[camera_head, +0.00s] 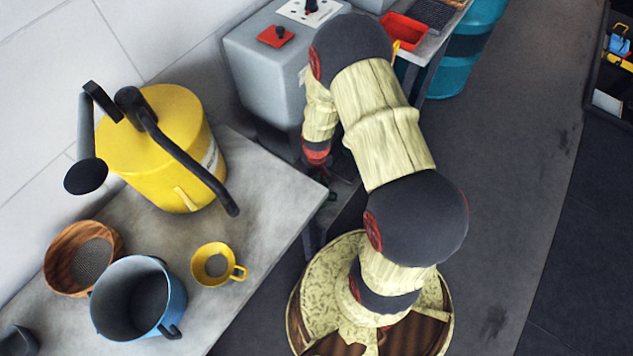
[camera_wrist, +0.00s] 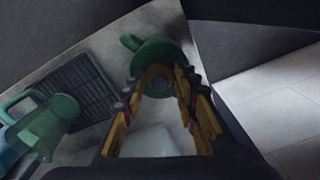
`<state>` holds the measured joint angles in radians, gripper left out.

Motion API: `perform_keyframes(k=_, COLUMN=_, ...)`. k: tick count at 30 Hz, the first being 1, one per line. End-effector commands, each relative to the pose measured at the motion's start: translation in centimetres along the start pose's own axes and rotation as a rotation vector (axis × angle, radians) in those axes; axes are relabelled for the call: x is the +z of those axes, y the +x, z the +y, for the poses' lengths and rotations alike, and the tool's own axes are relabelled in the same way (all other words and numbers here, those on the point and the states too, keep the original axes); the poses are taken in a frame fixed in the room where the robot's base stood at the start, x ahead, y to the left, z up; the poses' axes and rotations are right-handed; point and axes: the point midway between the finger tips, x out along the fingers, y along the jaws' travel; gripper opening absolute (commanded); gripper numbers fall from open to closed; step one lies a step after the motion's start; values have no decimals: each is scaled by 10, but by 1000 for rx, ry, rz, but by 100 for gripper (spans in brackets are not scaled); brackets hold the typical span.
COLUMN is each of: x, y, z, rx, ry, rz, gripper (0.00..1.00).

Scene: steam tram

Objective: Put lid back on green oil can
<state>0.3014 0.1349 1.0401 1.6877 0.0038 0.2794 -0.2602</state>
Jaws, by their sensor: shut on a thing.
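My gripper (camera_wrist: 160,84) has its yellow fingers on either side of a round green piece (camera_wrist: 158,50) with a tab at its upper left, and is shut on it. I take this piece for the lid, but the fingers cover part of it. A green vessel (camera_wrist: 50,122) with a loop handle lies to the left in the wrist view, apart from the fingers; I cannot tell whether it is the oil can. In the head view my gripper is mostly hidden in shadow beside the grey bench edge.
A grey bench (camera_head: 262,205) holds a yellow watering can (camera_head: 182,150), a blue pot (camera_head: 138,300), a wooden bowl (camera_head: 62,262) and a yellow cup (camera_head: 216,265). A grey box (camera_head: 262,75) stands behind. A dark ribbed grate (camera_wrist: 78,88) shows in the wrist view.

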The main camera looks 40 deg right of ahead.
Motion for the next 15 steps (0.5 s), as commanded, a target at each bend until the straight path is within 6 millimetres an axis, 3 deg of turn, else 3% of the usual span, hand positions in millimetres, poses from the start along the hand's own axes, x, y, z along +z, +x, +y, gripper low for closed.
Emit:
perform_keyframes(k=13, x=0, y=3, z=0, rx=0, ry=0, rz=0, gripper=19)
perform_keyframes(k=14, x=0, y=3, z=0, rx=0, ry=0, rz=0, gripper=31)
perform_keyframes(k=15, x=0, y=3, z=0, rx=0, ry=0, rz=0, gripper=33)
